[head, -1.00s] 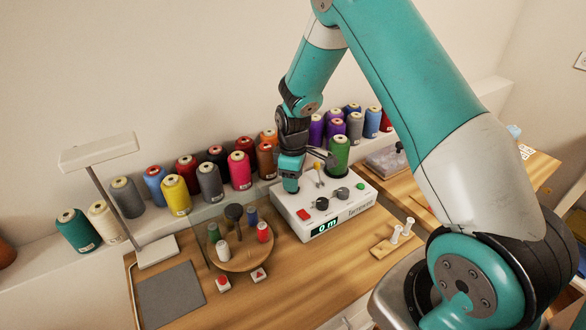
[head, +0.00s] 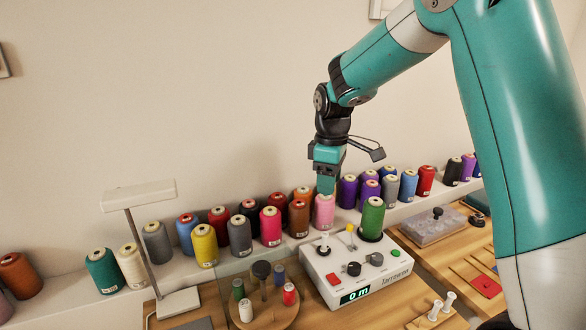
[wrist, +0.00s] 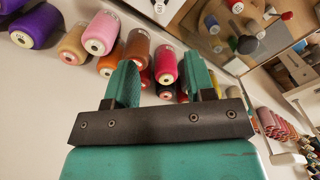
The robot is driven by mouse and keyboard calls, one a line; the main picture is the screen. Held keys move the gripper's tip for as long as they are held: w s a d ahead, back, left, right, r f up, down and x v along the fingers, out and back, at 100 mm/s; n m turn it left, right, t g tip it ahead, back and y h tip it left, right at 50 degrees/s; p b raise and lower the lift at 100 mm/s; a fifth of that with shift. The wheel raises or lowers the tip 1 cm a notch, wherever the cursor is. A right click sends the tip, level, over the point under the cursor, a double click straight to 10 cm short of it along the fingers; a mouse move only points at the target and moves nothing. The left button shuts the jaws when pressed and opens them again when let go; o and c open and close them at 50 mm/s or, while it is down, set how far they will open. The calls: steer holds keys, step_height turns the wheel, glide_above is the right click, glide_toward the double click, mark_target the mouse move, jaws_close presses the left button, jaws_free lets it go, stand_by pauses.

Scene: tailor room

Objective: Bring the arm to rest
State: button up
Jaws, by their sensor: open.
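My gripper (head: 326,187) is raised above the white winding machine (head: 330,275), pointing down, in front of the row of thread cones on the back ledge. In the wrist view its two teal fingers (wrist: 162,85) are apart with nothing between them. In the head view my arm reaches in from the upper right, bent at the elbow. A small white spool (head: 325,242) stands upright on the machine's left top, below and clear of the gripper. The machine's display (head: 355,295) reads 0 m.
Thread cones line the ledge, including a pink one (head: 324,212) behind the gripper. A green cone (head: 372,219) stands at the machine's back right. A round wooden spool stand (head: 265,314), a lamp (head: 140,195) and a small peg board (head: 437,318) are nearby.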

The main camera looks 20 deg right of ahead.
steer(key=s+a+r+y, duration=0.1)
steer(key=s+a+r, duration=0.1)
steer(key=s+a, duration=0.4)
steer(key=s+a+r+m+y, duration=0.1)
steer(key=s+a, duration=0.5)
steer(key=s, duration=0.6)
steer(key=s+a+r+m+y, duration=0.1)
steer(key=s+a+r+y, duration=0.1)
steer(key=s+a, duration=0.4)
steer(key=s+r, duration=0.1)
steer(key=s, duration=0.2)
steer(key=shift+s+a, duration=0.15)
steer(key=shift+s, duration=0.2)
steer(key=shift+r, duration=0.15)
